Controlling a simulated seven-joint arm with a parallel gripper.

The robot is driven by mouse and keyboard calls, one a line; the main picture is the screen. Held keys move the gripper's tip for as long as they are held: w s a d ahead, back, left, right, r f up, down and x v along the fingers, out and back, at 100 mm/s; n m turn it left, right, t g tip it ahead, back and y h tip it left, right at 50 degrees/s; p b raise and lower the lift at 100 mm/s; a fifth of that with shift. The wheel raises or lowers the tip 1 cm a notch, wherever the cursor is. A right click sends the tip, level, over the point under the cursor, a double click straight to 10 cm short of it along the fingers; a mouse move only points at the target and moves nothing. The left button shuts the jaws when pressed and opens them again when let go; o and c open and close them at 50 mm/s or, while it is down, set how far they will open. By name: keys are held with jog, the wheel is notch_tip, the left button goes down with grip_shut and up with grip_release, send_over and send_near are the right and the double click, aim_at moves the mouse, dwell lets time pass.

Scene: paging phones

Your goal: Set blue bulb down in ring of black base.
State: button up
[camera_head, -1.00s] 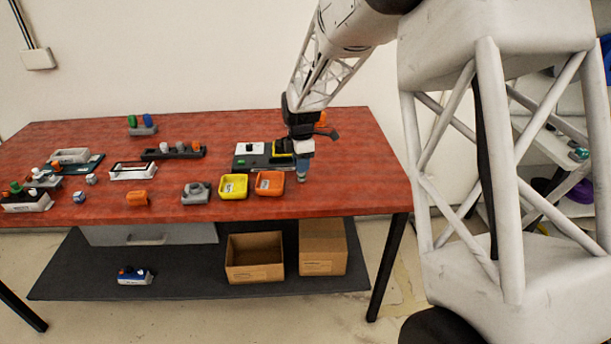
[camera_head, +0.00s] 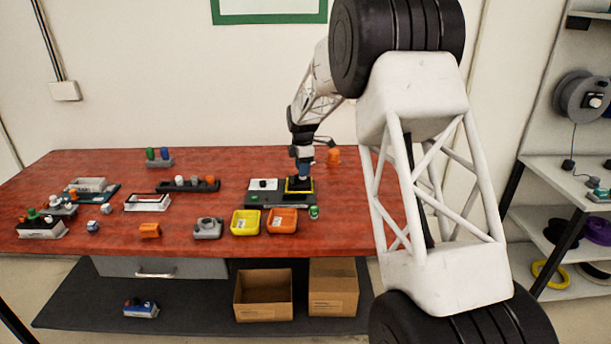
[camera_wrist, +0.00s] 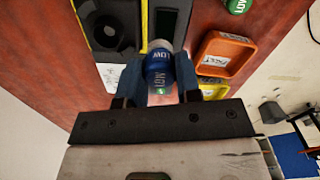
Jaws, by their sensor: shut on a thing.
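My gripper (camera_wrist: 160,88) is shut on the blue bulb (camera_wrist: 158,68), which has white lettering and a pale end pointing away from the palm. The black base (camera_wrist: 124,50), edged in yellow, lies at the upper left in the wrist view. Its dark round ring (camera_wrist: 105,30) is empty, left of and apart from the bulb. In the head view my gripper (camera_head: 303,170) hangs above the yellow-edged black base (camera_head: 299,187), at the right part of a grey board. The gap between bulb and base is too small to judge there.
A green bulb (camera_head: 314,212) stands right of the orange tray (camera_head: 282,222); a yellow tray (camera_head: 245,223) is beside it. A white block (camera_head: 263,184) sits on the board, left of the base. An orange item (camera_head: 334,156) is behind. Several other parts fill the table's left side.

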jog(key=w+a, duration=0.1)
jog(key=w, duration=0.6)
jog(key=shift+a, duration=0.15)
jog(key=shift+w, duration=0.1)
jog(key=shift+f, duration=0.2)
jog(key=shift+f, duration=1.05)
jog(key=shift+f, duration=1.3)
dwell(2.2)
jog(key=o, duration=1.3)
jog(key=shift+r, duration=0.2)
jog(key=shift+r, duration=2.7)
